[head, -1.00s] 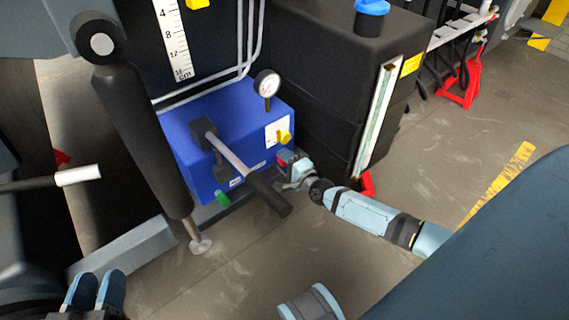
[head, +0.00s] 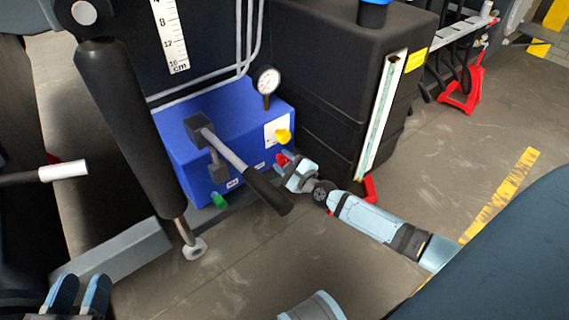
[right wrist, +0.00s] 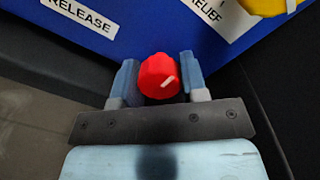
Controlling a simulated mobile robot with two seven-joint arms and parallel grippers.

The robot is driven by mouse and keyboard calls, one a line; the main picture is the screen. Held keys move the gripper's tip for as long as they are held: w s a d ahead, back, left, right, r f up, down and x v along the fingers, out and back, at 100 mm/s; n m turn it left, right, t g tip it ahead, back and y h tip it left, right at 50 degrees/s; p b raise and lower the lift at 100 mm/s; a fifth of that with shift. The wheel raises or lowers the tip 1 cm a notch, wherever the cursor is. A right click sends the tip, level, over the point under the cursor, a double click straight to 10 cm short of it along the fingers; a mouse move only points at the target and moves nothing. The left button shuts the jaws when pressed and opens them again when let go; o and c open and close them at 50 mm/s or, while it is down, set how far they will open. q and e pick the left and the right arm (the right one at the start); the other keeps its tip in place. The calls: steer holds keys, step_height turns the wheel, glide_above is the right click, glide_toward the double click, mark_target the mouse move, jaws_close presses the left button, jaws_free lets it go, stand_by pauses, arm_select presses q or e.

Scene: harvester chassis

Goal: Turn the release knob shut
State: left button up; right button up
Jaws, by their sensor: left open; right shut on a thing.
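The red release knob (right wrist: 157,76) sits between the two fingers of my right gripper (right wrist: 160,84) in the right wrist view, a white mark slanting across its face. The fingers are shut on it from both sides. In the head view the knob (head: 282,159) is a small red patch on the lower right of the blue pump block (head: 235,115), with my right gripper (head: 289,167) at it. A "RELEASE" label (right wrist: 78,13) is on the blue face. My left gripper (head: 80,293) is open and empty at the lower left.
A yellow knob (head: 283,136) is above the red one, beside a "RELIEF" label (right wrist: 219,17). A black-gripped lever (head: 268,190) sticks out in front of the block. A black tank (head: 330,90) stands close on the right, a black cylinder (head: 125,125) on the left.

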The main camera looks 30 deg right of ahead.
arm_select(q)
steer(key=shift+f, duration=0.1)
stand_by(0.4)
arm_select(e)
steer(key=o, duration=0.9)
steer(key=shift+s, duration=0.3)
arm_select(q)
steer(key=p, duration=0.1)
steer(key=s+n+g+p, duration=0.1)
steer(key=shift+s+d+f+n+p, duration=0.1)
steer(key=shift+s+d+n+p, duration=0.1)
steer(key=shift+d+n+p, duration=0.15)
arm_select(e)
steer(key=s, duration=0.4)
steer(key=s+d, duration=0.1)
steer(key=s, duration=0.8)
steer(key=shift+s+d, duration=0.1)
steer(key=shift+d, duration=0.25)
